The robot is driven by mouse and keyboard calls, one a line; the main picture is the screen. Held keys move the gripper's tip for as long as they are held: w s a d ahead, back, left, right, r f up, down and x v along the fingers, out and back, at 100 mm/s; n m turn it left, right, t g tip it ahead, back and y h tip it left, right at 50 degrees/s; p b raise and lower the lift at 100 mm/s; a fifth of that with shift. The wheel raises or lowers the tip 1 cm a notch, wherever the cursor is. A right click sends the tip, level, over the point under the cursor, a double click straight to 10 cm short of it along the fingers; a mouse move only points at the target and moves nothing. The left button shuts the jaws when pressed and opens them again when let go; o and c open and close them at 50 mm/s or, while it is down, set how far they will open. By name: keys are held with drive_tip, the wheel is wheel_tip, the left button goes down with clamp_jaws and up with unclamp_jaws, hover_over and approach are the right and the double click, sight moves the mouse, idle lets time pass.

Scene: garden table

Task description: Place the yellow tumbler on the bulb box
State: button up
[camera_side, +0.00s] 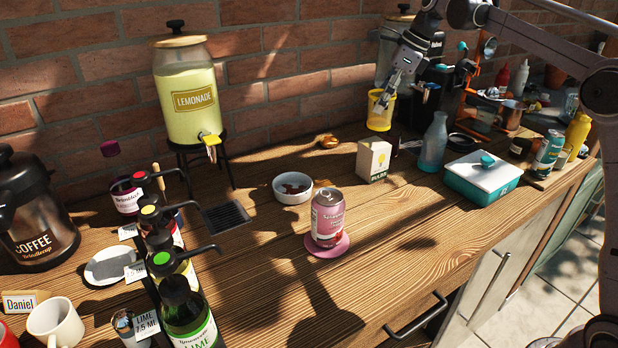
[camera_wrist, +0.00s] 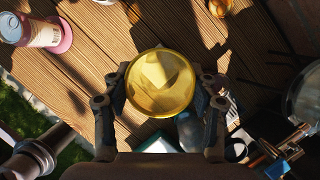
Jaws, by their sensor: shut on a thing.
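The yellow tumbler (camera_side: 380,112) is see-through and hangs upright in the air in my gripper (camera_side: 386,96), above and slightly right of the bulb box in the side view. In the wrist view the tumbler (camera_wrist: 160,98) sits between the two fingers of my gripper (camera_wrist: 161,86), which is shut on it. The bulb box (camera_side: 373,161) is a small cream carton with a yellow bulb picture, upright on the wooden table. In the wrist view a pale shape shows through the tumbler, probably the box; its outline is unclear.
A blue-grey bottle (camera_side: 433,143) and a white-and-teal box (camera_side: 482,175) stand right of the bulb box. A white bowl (camera_side: 293,188) and a can (camera_side: 328,217) on a pink coaster are to its left. The table in front of the bulb box is clear.

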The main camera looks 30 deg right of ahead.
drive_tip(key=shift+w+a+f, duration=0.15)
drive_tip(key=shift+f, duration=2)
drive_tip(key=shift+f, duration=0.1)
drive_tip(key=o, duration=1.1)
drive_tip(key=shift+o, duration=0.2)
